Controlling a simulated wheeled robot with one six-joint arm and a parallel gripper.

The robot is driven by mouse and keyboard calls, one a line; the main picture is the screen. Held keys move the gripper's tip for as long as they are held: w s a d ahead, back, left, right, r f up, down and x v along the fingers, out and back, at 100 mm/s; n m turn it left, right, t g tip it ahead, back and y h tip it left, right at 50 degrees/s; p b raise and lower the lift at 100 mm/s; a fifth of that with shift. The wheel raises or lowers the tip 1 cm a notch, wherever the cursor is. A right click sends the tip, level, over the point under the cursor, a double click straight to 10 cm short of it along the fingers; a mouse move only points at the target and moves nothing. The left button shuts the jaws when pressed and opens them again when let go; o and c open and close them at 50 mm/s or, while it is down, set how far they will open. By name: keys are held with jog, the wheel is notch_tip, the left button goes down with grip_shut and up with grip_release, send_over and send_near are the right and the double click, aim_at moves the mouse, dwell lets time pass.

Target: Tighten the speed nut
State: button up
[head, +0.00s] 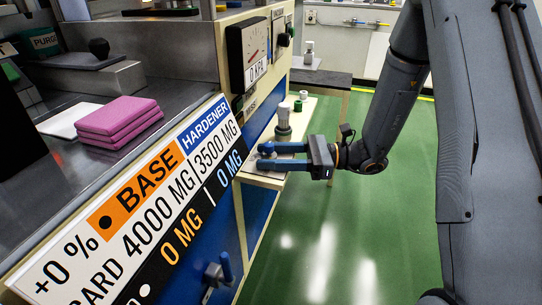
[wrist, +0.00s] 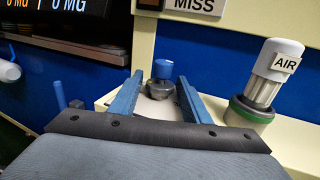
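My gripper (head: 264,157) is open, with its two blue fingers reaching left over a small pale shelf on the side of the bench. In the wrist view the fingers (wrist: 160,88) point at a small grey metal fitting with a blue cap (wrist: 163,69), which I take to be the speed nut. It stands upright and shows in the space between the fingertips. I see a gap on both sides of it; whether the fingertips have reached its depth I cannot tell. In the head view the fitting is not clearly visible near the fingers.
A white-capped cylinder labelled AIR (wrist: 274,72) on a green base stands right of the fingers. A gauge (head: 248,50) and a blue panel rise beside the shelf (head: 262,181). Pink pads (head: 118,118) lie on the bench. The green floor (head: 345,235) is clear.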

jog(key=c, duration=0.8)
jog(key=shift+o, duration=0.2)
jog(key=shift+s+r+m+t+p, duration=0.1)
jog(key=shift+m+t+p, duration=0.2)
jog(key=shift+t+p, duration=0.2)
jog(key=m+t+p, duration=0.1)
jog(key=t+p, duration=0.1)
jog(key=shift+s+m+p, duration=0.1)
jog(key=shift+m+p, duration=0.2)
jog(key=shift+m, duration=0.1)
jog(key=shift+m+t+h+p, duration=0.7)
jog(key=shift+m+t+p, duration=0.2)
jog(key=shift+t, duration=0.6)
jog(key=shift+m+t+h+p, duration=0.75)
jog(key=shift+m+t, duration=0.25)
jog(key=shift+t, duration=0.5)
jog(key=o, duration=1.1)
jog(key=shift+c, duration=0.2)
